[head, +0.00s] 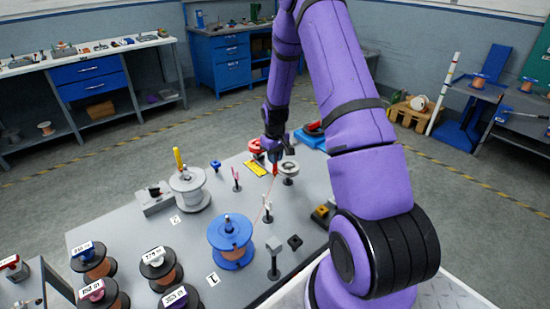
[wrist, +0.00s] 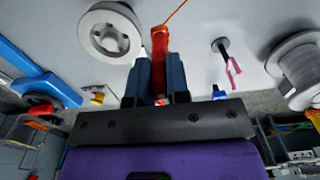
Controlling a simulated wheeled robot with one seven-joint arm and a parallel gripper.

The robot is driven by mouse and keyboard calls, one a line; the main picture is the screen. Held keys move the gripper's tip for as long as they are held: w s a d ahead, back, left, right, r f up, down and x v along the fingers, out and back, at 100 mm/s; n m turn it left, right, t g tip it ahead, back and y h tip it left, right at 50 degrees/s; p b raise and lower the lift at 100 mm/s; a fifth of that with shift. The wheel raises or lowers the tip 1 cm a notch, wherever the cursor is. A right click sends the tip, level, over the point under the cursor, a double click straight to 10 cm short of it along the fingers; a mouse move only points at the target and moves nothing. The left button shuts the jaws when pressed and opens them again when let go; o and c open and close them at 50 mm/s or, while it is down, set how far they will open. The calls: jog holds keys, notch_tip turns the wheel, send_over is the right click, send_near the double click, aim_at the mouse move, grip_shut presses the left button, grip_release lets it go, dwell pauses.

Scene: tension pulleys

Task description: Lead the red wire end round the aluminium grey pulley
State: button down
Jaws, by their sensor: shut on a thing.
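My gripper (wrist: 160,75) is shut on the red wire end (wrist: 159,45), a red sleeve held between the two dark fingers. In the head view my gripper (head: 275,153) holds the red wire end (head: 276,168) above the table. The aluminium grey pulley (wrist: 109,33) is a round disc just left of the red end in the wrist view. In the head view the pulley (head: 289,167) stands on a post just right of the gripper. The thin orange wire (wrist: 176,12) leaves the red end away from the pulley, apart from it, and runs towards the blue spool (head: 217,236).
A white forked post (head: 267,202) stands by the wire. A pink forked post (head: 236,174) and a large grey spool (head: 189,178) stand to the left. A blue object (head: 309,141) lies behind the pulley. Several copper spools fill the front left.

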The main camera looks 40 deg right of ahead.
jog(key=shift+w, duration=0.1)
jog(key=shift+w+d, duration=0.15)
jog(key=shift+w, duration=0.5)
jog(key=shift+w+d, duration=0.15)
jog(key=shift+w, duration=0.5)
jog(key=shift+w+d, duration=0.9)
jog(key=shift+w, duration=0.3)
jog(key=shift+d, duration=0.1)
jog(key=shift+w+d, duration=0.35)
jog(key=shift+d, duration=0.2)
jog(key=shift+w+d, duration=0.35)
jog(key=shift+d, duration=0.3)
